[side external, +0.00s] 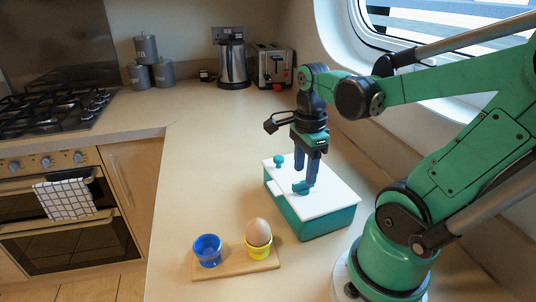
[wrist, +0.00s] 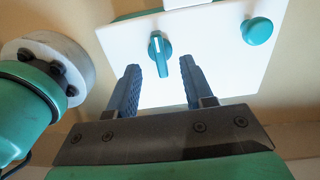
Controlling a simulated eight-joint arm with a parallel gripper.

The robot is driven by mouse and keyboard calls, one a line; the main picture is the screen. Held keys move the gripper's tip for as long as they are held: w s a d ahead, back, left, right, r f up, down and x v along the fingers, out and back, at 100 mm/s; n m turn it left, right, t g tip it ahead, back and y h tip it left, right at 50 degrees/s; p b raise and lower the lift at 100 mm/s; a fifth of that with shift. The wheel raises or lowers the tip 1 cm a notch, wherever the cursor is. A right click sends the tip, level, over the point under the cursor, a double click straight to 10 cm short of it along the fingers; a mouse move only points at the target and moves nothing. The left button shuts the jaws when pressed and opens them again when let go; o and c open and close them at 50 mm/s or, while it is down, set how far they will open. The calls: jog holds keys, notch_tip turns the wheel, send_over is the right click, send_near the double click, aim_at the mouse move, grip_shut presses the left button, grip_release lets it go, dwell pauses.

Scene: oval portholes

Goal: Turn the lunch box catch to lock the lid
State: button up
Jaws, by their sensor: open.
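The lunch box has a teal body (side external: 318,226) and a flat white lid (side external: 331,189), which lies on it. The wrist view shows the white lid (wrist: 221,66) with the teal catch (wrist: 160,55), a narrow bar with a pale line, pointing nearly up and down in the picture. A round teal knob (wrist: 257,31) sits to its right; it also shows in the side view (side external: 278,161). My gripper (wrist: 160,68) is open, with one blue finger on each side of the catch's lower end. Contact with the catch cannot be told. The fingers partly hide the catch in the side view.
A wooden board (side external: 235,264) before the box holds a blue egg cup (side external: 207,251) and a yellow cup (side external: 258,251) with an egg (side external: 258,231). A kettle (side external: 233,64) and toaster (side external: 273,66) stand far back. The counter left of the box is clear.

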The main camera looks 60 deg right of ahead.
aim_at(303, 185)
jog(key=shift+f, duration=1.3)
grip_shut()
